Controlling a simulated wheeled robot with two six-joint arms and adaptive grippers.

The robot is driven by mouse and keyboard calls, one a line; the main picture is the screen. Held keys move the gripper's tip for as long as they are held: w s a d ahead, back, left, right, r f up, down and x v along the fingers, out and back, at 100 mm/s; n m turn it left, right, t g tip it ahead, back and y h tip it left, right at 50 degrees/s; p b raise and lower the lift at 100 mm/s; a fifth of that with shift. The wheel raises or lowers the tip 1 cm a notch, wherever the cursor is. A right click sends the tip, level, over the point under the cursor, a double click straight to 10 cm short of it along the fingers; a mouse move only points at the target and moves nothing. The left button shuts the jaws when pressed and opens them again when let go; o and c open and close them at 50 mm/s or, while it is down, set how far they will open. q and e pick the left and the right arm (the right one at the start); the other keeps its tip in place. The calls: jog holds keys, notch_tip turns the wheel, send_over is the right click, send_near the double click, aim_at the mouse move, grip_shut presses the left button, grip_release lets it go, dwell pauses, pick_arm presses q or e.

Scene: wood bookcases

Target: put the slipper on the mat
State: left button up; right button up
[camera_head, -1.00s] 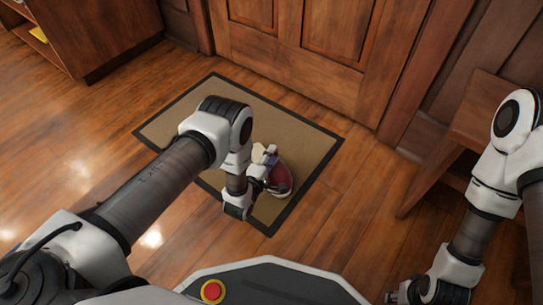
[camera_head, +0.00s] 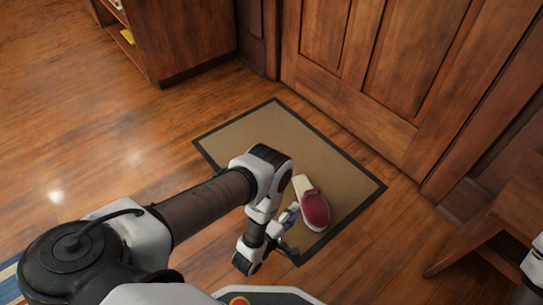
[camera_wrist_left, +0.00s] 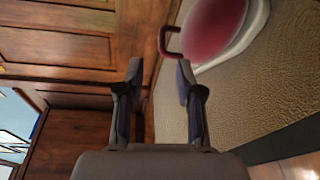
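The red slipper (camera_head: 315,209) with a pale sole and light open end lies on the tan, dark-bordered mat (camera_head: 262,133), near its right front part. In the left wrist view the slipper (camera_wrist_left: 212,27) shows at the top right, beyond the fingers, on the woven mat (camera_wrist_left: 262,90). My left gripper (camera_head: 291,216) is just left of the slipper in the head view. Its two fingers are spread apart with nothing between them in the wrist view (camera_wrist_left: 160,76). My right gripper is out of view; only a bit of that arm shows at the right edge.
A wooden door (camera_head: 385,65) stands just behind the mat. A bookcase (camera_head: 180,40) is at the upper left, and a low wooden bench (camera_head: 500,225) is at the right. The floor (camera_head: 130,145) left of the mat is clear.

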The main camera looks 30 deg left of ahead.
pick_arm(q)
jog(key=s+a+m+g, duration=0.1)
jog(key=m, duration=0.1)
jog(key=a+m+g+y, duration=0.1)
jog(key=m+g, duration=0.1)
jog(key=s+a+f+m+g, duration=0.1)
jog(key=g, duration=0.1)
jog(key=shift+s+m+y, duration=0.3)
jog(key=shift+m, duration=0.1)
jog(key=s+a+r+m+g, duration=0.1)
jog(key=s+r+m+g, duration=0.1)
jog(key=s+m+g, duration=0.2)
jog(key=s+a+r+m+g+y, duration=0.1)
jog(key=s+r+m+g, duration=0.2)
jog(key=s, duration=0.6)
jog(key=s+a+r+m+g, duration=0.1)
jog(key=s+r+m+g, duration=0.1)
jog(key=s+m+g, duration=0.2)
jog(key=s, duration=0.3)
jog(key=shift+a+r+m+g, duration=0.15)
jog(key=shift+r+m+g, duration=0.1)
jog(key=shift+m+g, duration=0.05)
jog(key=shift+s, duration=0.1)
